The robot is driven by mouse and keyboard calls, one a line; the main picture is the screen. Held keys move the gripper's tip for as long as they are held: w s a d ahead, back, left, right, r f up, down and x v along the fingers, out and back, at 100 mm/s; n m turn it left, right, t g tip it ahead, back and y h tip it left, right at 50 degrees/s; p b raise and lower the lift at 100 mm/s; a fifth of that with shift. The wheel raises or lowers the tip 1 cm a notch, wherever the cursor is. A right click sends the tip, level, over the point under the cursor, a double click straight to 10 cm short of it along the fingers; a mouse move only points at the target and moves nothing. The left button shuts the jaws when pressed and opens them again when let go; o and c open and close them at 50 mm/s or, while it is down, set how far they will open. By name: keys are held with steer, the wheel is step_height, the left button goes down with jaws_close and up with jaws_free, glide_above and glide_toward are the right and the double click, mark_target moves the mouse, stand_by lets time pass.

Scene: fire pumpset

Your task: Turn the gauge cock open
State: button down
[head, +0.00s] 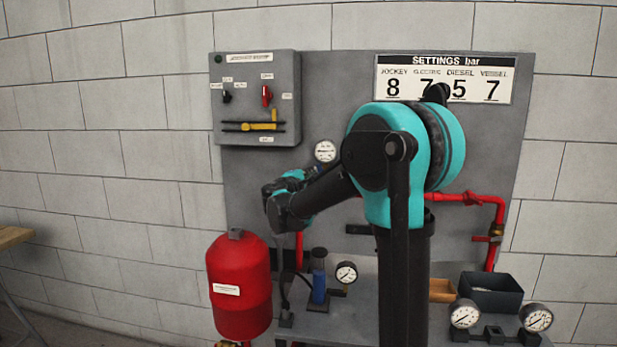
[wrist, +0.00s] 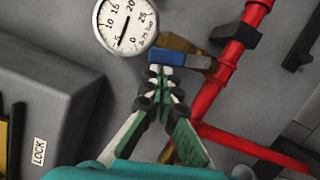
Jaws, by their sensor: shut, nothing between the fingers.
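The gauge cock shows in the wrist view as a brass body (wrist: 192,56) with a blue handle (wrist: 166,57). It sits between a white round gauge (wrist: 125,24) and a red pipe (wrist: 222,70). The gauge also shows in the head view (head: 325,151); the cock is not clear there. My gripper (wrist: 160,72) is shut and empty. Its fingertips are right at the lower edge of the blue handle in the wrist view; I cannot tell whether they touch. In the head view my arm hides the fingertips.
A grey control box (head: 256,98) with a yellow lever (head: 262,126) is on the panel at left. A red tank (head: 239,286) stands below it. Red piping (head: 470,198) runs at right. A dark bin (head: 492,292) and small gauges are on the bench.

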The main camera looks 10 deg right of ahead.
steer(key=shift+s+d+r+m, duration=0.15)
steer(key=shift+d+r+m, duration=0.4)
steer(key=shift+m, duration=0.25)
steer(key=shift+d, duration=0.1)
